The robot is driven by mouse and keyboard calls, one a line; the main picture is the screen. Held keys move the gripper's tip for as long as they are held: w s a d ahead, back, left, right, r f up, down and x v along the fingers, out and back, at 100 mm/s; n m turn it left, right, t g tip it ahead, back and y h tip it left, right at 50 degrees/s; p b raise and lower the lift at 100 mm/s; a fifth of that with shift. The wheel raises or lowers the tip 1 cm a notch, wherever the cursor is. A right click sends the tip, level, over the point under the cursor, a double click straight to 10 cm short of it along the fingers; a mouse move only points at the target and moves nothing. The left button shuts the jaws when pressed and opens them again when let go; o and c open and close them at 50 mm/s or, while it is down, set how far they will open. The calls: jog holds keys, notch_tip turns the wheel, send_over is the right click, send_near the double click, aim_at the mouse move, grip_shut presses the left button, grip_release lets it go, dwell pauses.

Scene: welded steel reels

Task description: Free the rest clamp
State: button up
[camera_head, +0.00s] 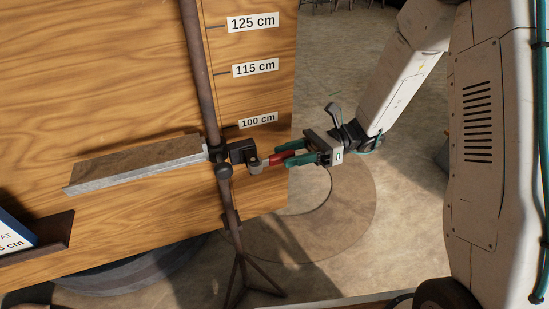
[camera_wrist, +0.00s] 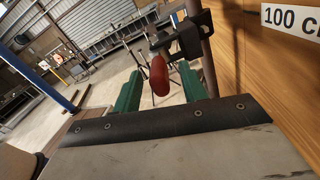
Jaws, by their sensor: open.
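The rest clamp (camera_head: 242,152) is a dark block on an upright steel pole (camera_head: 201,75), just below the 100 cm label. A red-gripped lever (camera_head: 279,158) sticks out from it to the right. In the wrist view the red grip (camera_wrist: 159,76) points towards me, with the clamp (camera_wrist: 193,35) behind it. My gripper (camera_head: 285,154) has green fingers, which are open and lie on either side of the red grip. In the wrist view a gap shows between the grip and each finger of my gripper (camera_wrist: 163,84). The rest (camera_head: 140,166), a flat grey-edged bar, extends left from the pole.
A wooden board (camera_head: 120,70) stands behind the pole, with labels for 125 cm (camera_head: 253,22), 115 cm (camera_head: 255,67) and 100 cm (camera_head: 258,120). The pole stands on a tripod base (camera_head: 241,270). A partly cut-off sign (camera_head: 14,235) sits on a dark ledge (camera_head: 45,240) at lower left.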

aim_at(274, 156)
jog(key=shift+x, duration=2.2)
grip_shut()
